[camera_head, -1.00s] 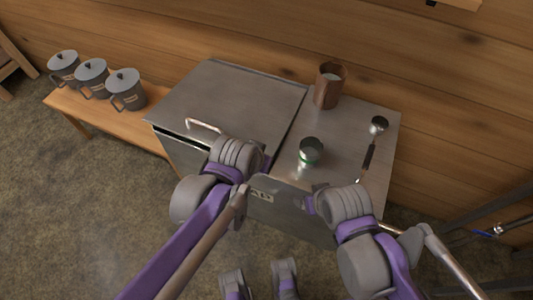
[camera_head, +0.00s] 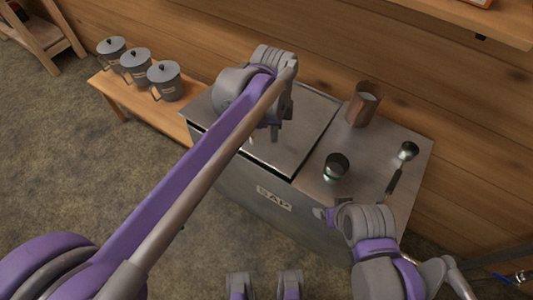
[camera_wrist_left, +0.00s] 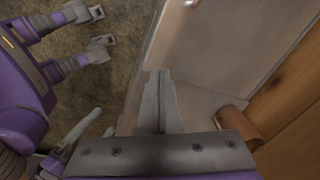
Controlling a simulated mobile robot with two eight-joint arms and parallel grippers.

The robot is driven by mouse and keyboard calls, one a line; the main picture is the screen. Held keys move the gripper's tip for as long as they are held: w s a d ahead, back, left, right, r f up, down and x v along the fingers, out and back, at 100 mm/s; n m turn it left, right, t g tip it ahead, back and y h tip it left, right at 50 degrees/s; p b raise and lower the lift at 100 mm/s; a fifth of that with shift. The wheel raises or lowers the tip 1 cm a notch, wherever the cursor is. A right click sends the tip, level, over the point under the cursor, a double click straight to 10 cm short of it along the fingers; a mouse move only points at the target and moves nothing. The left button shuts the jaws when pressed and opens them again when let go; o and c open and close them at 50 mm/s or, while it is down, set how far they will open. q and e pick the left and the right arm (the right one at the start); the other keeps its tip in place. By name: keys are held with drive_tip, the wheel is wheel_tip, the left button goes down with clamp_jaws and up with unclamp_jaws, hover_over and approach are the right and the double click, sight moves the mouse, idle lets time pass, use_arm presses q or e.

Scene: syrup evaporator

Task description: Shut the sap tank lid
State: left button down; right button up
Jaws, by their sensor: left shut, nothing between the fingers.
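The sap tank (camera_head: 232,183) is a steel box with a SAP label on its front. Its flat steel lid (camera_head: 312,132) lies over the left part of the top, with a dark line along its front edge. I cannot tell whether it is fully seated. My left gripper (camera_head: 274,137) is over the lid, its arm hiding much of the lid and the handle. In the left wrist view its fingers (camera_wrist_left: 158,100) are together and empty, with the lid (camera_wrist_left: 222,45) beyond them. My right gripper (camera_head: 325,214) is low by the tank's front right; its fingers are unclear.
A brown cup (camera_head: 363,104), a small green-banded jar (camera_head: 336,167) and a ladle (camera_head: 398,170) sit on the steel top right of the lid. Several grey lidded pots (camera_head: 138,67) stand on a wooden bench (camera_head: 112,88) to the left. A wooden wall is behind.

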use_arm(q)
drive_tip(key=w+a+m+g+y, duration=0.1)
drive_tip(key=w+m+g, duration=0.15)
drive_tip(key=m, duration=0.25)
approach(265, 161)
drive_tip(key=shift+m+t, duration=0.25)
drive_tip(key=shift+m, duration=0.05)
drive_tip(key=f, duration=0.4)
drive_tip(key=s+f, duration=0.1)
drive_tip(key=f, duration=0.1)
drive_tip(key=shift+a+f+b, duration=0.2)
drive_tip(key=shift+f+b, duration=0.2)
